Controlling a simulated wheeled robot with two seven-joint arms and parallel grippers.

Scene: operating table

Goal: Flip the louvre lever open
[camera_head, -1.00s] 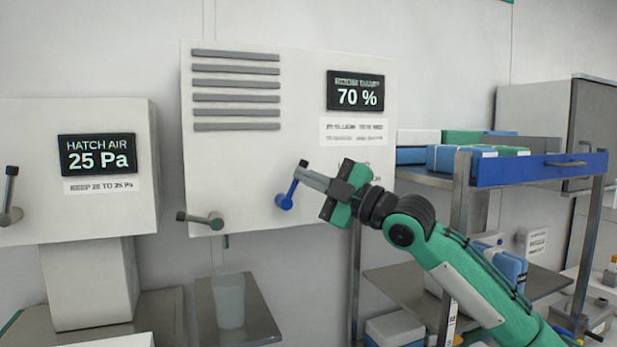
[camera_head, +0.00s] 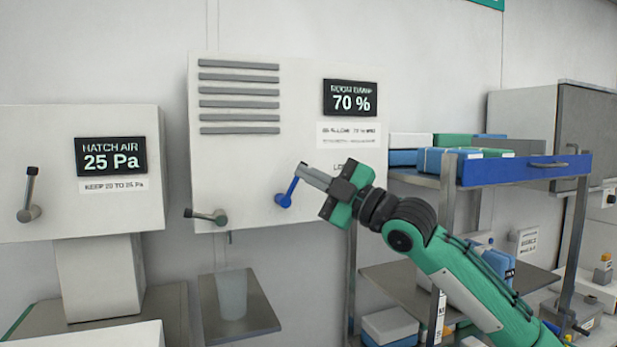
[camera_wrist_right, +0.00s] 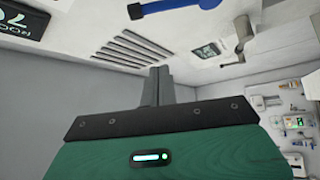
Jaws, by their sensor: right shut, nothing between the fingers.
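A blue lever (camera_head: 289,190) is on the lower right of the white wall unit (camera_head: 230,165) with grey louvre slats (camera_head: 239,97). It leans up and slightly right from its pivot. My right gripper (camera_head: 303,170) is shut and empty, its fingertips at the lever's upper end. The head view does not show whether they touch. In the right wrist view the lever (camera_wrist_right: 185,5) is cut by the top edge, apart in the picture from the shut fingers (camera_wrist_right: 158,85). Part of a label above the lever is hidden by the gripper. My left gripper is not in view.
A grey lever (camera_head: 207,216) lies nearly level on the unit's lower left. The hatch air box (camera_head: 75,190) at left has its own upright lever (camera_head: 28,195). A shelf rack with a blue front rail (camera_head: 525,170) stands right, close to my right arm. A cup (camera_head: 232,295) stands below.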

